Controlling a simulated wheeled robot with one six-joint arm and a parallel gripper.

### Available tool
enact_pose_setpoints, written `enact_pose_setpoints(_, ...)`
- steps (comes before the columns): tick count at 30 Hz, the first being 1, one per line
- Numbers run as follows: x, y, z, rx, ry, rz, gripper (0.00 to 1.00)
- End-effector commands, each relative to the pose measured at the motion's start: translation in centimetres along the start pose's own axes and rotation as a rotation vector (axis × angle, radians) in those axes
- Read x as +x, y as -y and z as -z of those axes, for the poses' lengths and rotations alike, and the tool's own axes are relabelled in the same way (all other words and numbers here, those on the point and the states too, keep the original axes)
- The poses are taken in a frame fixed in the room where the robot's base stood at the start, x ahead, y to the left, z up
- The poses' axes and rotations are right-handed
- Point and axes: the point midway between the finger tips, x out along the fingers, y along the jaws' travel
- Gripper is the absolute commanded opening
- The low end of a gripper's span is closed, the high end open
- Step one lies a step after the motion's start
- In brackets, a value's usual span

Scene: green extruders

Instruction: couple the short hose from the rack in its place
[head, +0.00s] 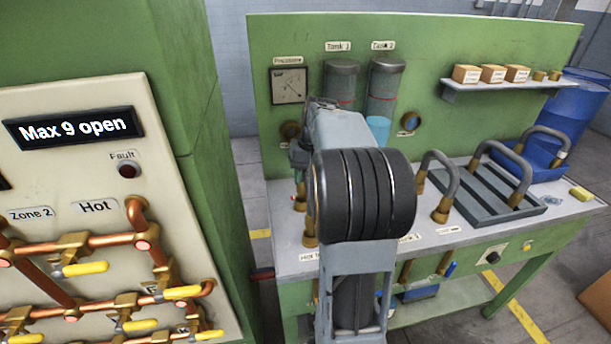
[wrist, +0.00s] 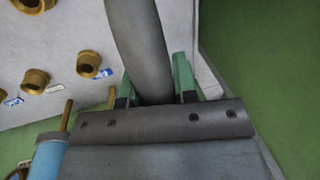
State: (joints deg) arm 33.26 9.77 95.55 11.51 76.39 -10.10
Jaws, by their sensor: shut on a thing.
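In the wrist view a thick grey hose (wrist: 145,45) runs between the two green fingers of my gripper (wrist: 155,88), which is shut on it. The hose's ends are out of that view. Brass ports (wrist: 88,65) on the pale bench top show left of the hose, apart from it. In the head view my arm hides most of my gripper and the held hose. Brass ports (head: 310,236) stand at the bench's left end. The grey rack (head: 487,192) on the right bears curved grey hoses (head: 525,178) with brass ends.
Another curved hose (head: 449,172) stands on the bench left of the rack. A green back panel (head: 440,60) carries two tanks (head: 384,85) and a gauge (head: 290,86). A green cabinet (head: 192,80) with copper pipes and yellow valve handles (head: 85,268) stands close on the left.

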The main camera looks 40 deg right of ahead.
Motion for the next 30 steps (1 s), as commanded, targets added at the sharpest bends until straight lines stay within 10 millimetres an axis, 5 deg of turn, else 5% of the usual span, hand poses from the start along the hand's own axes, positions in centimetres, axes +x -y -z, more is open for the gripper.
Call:
enact_pose_setpoints(26, 1.8, -0.3, 0.0, 0.0, -0.001, 0.0, 0.0)
enact_pose_setpoints(27, 1.7, -0.3, 0.0, 0.0, -0.001, 0.0, 0.29)
enact_pose_setpoints(30, 1.7, -0.3, 0.0, 0.0, -0.001, 0.0, 0.38)
